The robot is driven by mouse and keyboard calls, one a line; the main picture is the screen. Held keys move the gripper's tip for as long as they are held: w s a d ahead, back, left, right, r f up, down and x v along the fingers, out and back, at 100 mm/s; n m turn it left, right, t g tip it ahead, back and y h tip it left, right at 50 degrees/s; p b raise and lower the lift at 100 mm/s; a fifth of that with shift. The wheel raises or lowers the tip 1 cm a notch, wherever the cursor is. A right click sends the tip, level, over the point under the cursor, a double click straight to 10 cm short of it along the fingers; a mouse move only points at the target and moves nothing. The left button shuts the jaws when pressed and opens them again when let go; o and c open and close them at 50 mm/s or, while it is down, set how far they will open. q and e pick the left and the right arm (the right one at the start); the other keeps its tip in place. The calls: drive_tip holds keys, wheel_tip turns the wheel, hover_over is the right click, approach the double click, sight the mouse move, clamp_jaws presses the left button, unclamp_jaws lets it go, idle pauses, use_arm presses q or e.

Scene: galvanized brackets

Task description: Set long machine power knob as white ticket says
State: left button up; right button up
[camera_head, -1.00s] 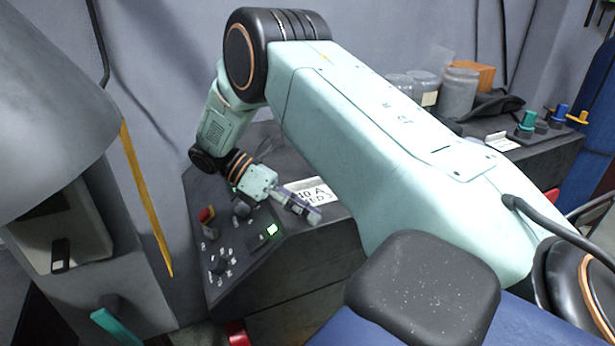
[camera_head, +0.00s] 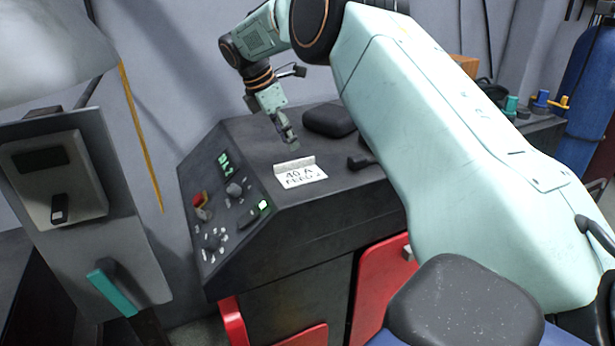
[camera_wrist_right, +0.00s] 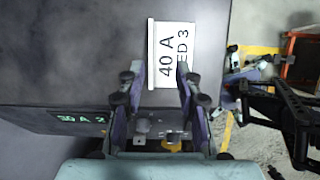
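The white ticket (camera_head: 300,176) stands on top of the dark machine (camera_head: 330,205). In the right wrist view the ticket (camera_wrist_right: 172,57) reads "40 A" and, partly covered by a finger, "..ED 3". On the sloped panel, a round knob (camera_head: 212,241) has pale marks around it and another knob (camera_head: 235,189) sits higher up. I cannot tell which sets power. A green display (camera_head: 225,163) appears to read "30 A 2" in the wrist view (camera_wrist_right: 80,119). My right gripper (camera_head: 291,138) is above the machine top, behind the ticket, empty with fingers apart. My left gripper is out of view.
A red button (camera_head: 198,200) and a lit green button (camera_head: 262,205) are on the panel. A dark block (camera_head: 330,119) lies on the machine top behind the ticket. A grey cabinet with a teal handle (camera_head: 112,292) stands at left. Red panels (camera_head: 383,285) are below.

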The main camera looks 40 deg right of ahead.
sight(291, 162)
drive_tip(key=f, duration=0.1)
drive_tip(key=w+f, duration=0.1)
drive_tip(key=f, duration=0.1)
drive_tip(key=shift+w+f, duration=0.25)
drive_tip(key=shift+f, duration=0.1)
drive_tip(key=d+f, duration=0.1)
drive_tip(key=d+f+p, duration=0.1)
drive_tip(key=d+f, duration=0.1)
drive_tip(key=shift+s+f, duration=0.1)
drive_tip(key=shift+s, duration=0.3)
drive_tip(key=shift+w+a, duration=0.1)
drive_tip(key=shift+a, duration=0.05)
drive_tip(key=shift+w+a, duration=0.2)
drive_tip(key=shift+a, duration=0.3)
drive_tip(key=shift+c, duration=0.5)
drive_tip(key=shift+a, duration=0.1)
drive_tip(key=shift+c, duration=0.9)
drive_tip(key=shift+s+d, duration=0.35)
drive_tip(key=shift+d, duration=0.2)
clamp_jaws()
drive_tip(key=shift+w+a, duration=0.2)
drive_tip(key=shift+a, duration=0.25)
drive_tip(key=shift+d+r, duration=0.1)
drive_tip(key=shift+r, duration=0.1)
wheel_tip(291, 162, up, 10)
drive_tip(key=shift+d+f, duration=0.15)
drive_tip(key=shift+d, duration=0.1)
